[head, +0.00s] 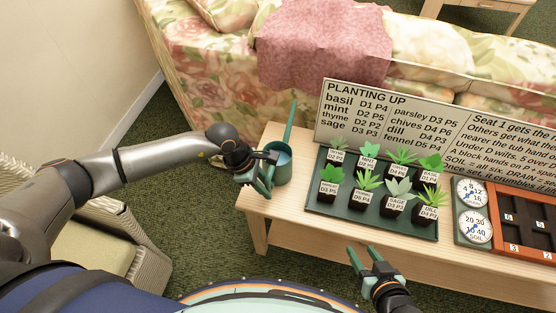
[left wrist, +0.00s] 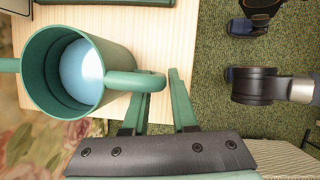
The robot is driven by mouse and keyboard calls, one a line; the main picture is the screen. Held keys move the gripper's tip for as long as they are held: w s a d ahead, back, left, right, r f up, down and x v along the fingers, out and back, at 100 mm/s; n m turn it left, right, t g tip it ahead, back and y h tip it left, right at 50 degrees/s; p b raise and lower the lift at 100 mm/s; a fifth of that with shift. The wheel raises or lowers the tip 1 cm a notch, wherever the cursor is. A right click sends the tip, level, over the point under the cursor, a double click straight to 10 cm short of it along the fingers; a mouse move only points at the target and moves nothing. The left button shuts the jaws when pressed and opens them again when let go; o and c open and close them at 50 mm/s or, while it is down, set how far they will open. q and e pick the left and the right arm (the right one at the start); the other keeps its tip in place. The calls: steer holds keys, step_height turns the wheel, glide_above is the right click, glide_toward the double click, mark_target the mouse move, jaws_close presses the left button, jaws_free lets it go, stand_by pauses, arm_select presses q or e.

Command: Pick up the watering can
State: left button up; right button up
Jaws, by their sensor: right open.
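The green watering can (head: 284,172) stands upright on the left end of the light wooden table, its long spout pointing to the back. In the left wrist view the can (left wrist: 42,88) shows its round open top with pale blue inside, and its handle (left wrist: 146,81) reaches toward my fingers. My left gripper (head: 262,178) is at the can's handle side. In the left wrist view its fingers (left wrist: 158,95) are apart, with the handle end overlapping the left finger and lying near the gap. Contact cannot be told. My right gripper (head: 367,259) is open and empty in front of the table.
A green tray (head: 325,201) with several labelled potted plants is right of the can. Behind it stands a planting sign (head: 350,125); dials (head: 472,192) and a wooden crate (head: 498,215) are farther right. A floral sofa (head: 205,80) is behind, a wicker chair (head: 120,225) at left.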

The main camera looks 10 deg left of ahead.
arm_select(q)
jaws_close()
steer(key=shift+w, duration=0.1)
stand_by(0.8)
